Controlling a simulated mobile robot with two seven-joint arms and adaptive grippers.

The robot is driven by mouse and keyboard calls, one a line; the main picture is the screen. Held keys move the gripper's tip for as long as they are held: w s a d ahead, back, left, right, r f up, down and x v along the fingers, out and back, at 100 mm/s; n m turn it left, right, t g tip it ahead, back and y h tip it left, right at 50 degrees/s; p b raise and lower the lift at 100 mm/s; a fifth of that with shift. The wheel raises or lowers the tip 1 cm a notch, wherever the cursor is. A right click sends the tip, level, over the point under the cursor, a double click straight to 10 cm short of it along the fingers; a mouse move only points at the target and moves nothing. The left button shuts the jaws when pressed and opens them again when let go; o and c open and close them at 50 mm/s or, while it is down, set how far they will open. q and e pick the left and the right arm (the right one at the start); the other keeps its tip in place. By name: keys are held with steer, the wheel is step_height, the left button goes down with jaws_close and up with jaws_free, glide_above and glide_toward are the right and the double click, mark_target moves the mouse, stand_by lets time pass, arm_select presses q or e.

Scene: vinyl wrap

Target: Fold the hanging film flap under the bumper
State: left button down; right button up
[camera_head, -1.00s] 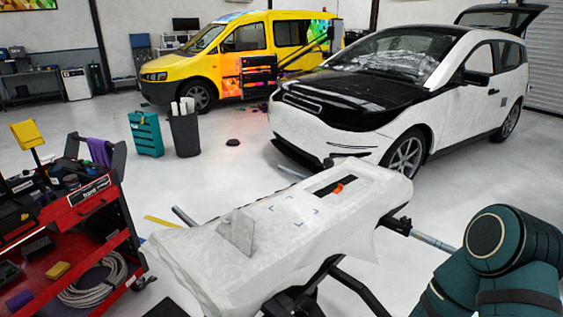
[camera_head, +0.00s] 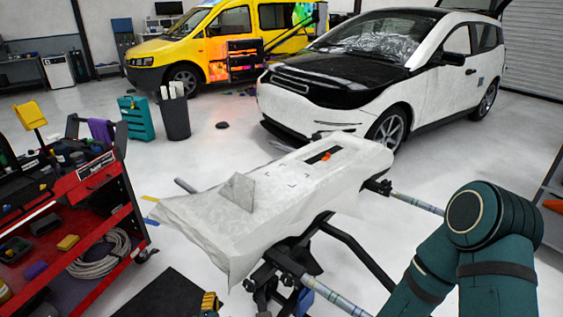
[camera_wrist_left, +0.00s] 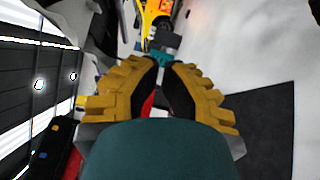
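The bumper (camera_head: 300,180) is covered in white film and lies on a black stand in the middle of the head view. Loose film (camera_head: 235,255) hangs past its near left end and front edge; the bumper's underside is mostly hidden. A pale triangular piece (camera_head: 238,190) stands up on top. My left gripper (camera_head: 210,302) shows only as a yellow bit at the bottom edge, below the hanging film and apart from it. In the left wrist view, its yellow fingers (camera_wrist_left: 165,62) with black pads have a narrow gap between them and hold nothing. My right gripper is out of view.
A red tool cart (camera_head: 85,180) stands at the left. A dark mat (camera_head: 165,295) lies on the floor near the bumper. The stand's bars (camera_head: 345,240) reach out below the bumper. A white car (camera_head: 385,80) and yellow van (camera_head: 215,45) stand behind.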

arm_select(q)
steer(key=s+d+r+m+g+h, duration=0.1)
steer(key=s+d+m+g+h, duration=0.3)
steer(key=s+d+m+g, duration=0.6)
steer(key=s+d+r+m+g, duration=0.1)
steer(key=s+r+m+g, duration=0.15)
steer(key=s, duration=0.65)
steer(key=s+d+r+m+g+h, duration=0.15)
steer(key=s+r+g, duration=0.25)
steer(key=s, duration=0.6)
steer(key=s+r+m+g, duration=0.3)
steer(key=s+r, duration=0.1)
steer(key=s, duration=0.5)
steer(key=w+d+r+m+t, duration=0.1)
steer(key=w+d+r+t, duration=0.1)
steer(key=w+r, duration=0.2)
steer(key=w, duration=0.2)
steer(key=shift+w+d+r+m, duration=0.3)
steer(key=shift+m, duration=0.1)
